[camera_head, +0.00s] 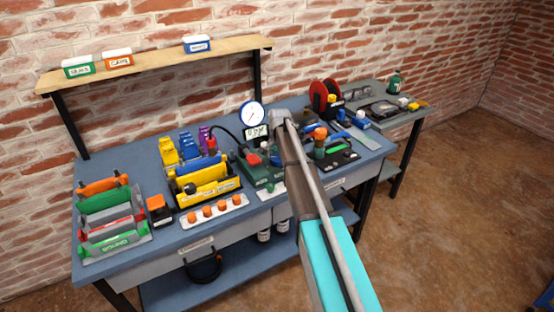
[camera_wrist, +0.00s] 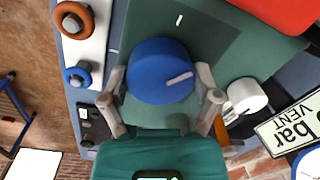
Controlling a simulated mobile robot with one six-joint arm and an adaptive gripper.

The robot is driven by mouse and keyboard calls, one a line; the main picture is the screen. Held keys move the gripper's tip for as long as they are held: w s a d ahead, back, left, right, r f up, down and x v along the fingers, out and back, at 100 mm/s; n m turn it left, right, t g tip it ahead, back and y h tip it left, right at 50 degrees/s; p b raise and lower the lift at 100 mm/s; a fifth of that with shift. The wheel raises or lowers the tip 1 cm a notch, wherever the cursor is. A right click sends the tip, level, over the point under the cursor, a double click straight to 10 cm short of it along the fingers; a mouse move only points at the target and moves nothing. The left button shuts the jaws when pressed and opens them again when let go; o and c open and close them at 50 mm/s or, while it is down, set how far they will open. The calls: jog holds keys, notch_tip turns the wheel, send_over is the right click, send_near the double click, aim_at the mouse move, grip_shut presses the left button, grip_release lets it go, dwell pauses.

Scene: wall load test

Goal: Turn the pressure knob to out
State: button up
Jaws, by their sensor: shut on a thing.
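The blue round pressure knob (camera_wrist: 155,62) sits on a dark green panel (camera_wrist: 215,45) in the wrist view. Its white pointer line is off to the right of its middle and points right and slightly up in that picture. A short white tick is on the panel above the knob. My gripper (camera_wrist: 160,88) has a grey finger on each side of the knob and is shut on it. In the head view the green unit (camera_head: 258,174) is partly behind my arm, and the knob is hidden. A display reading "0 bar VENT" (camera_wrist: 288,127) is at the right in the wrist view.
A white round part (camera_wrist: 245,95) stands close to the right finger, and a red part (camera_wrist: 285,12) is at the upper right. A round dial gauge (camera_head: 251,115) stands behind the unit. A tool rack (camera_head: 105,240) and yellow holder (camera_head: 205,187) are to the left.

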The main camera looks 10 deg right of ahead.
jog(key=n, duration=1.2)
jog(key=shift+d+n+g, duration=0.1)
jog(key=shift+n+g, duration=0.2)
jog(key=shift+n, duration=0.1)
jog(key=n, duration=0.6)
jog(key=shift+w, duration=0.1)
jog(key=n, duration=0.7)
jog(key=shift+w, duration=0.1)
jog(key=o, duration=0.9)
jog(key=shift+o, duration=0.2)
jog(key=shift+m, duration=0.3)
